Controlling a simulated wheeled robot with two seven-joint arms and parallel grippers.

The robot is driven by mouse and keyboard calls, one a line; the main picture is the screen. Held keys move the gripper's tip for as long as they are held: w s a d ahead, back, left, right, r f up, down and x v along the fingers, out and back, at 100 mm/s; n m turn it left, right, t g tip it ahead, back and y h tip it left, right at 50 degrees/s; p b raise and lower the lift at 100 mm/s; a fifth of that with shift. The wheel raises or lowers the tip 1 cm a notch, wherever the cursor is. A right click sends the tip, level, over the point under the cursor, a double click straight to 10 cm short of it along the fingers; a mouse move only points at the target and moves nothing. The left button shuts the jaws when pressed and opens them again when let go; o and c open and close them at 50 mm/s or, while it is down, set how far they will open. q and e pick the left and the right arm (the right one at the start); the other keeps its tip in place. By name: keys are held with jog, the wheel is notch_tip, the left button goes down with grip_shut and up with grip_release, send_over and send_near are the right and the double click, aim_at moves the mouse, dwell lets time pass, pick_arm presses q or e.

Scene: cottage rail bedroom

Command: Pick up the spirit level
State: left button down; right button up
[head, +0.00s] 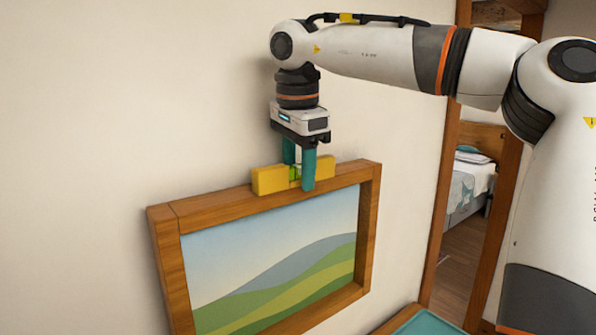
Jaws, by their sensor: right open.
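The spirit level (270,180) is a yellow bar with a green vial near its middle. It lies along the top edge of a wooden picture frame (225,206) on the wall. My right gripper (300,180) points straight down over the level, with teal fingers on either side of its middle. The fingers are open around it, and the near finger hides part of the level. I cannot tell whether either finger touches it. My left gripper is not in view.
The framed landscape picture (280,270) hangs on a cream wall (130,90). A teal-topped surface (425,323) shows at the bottom right. A doorway at the right opens onto a room with a bed (468,185).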

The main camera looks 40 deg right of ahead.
jog(key=shift+w+a, duration=0.1)
jog(key=shift+a, duration=0.05)
jog(key=c, duration=0.6)
grip_shut()
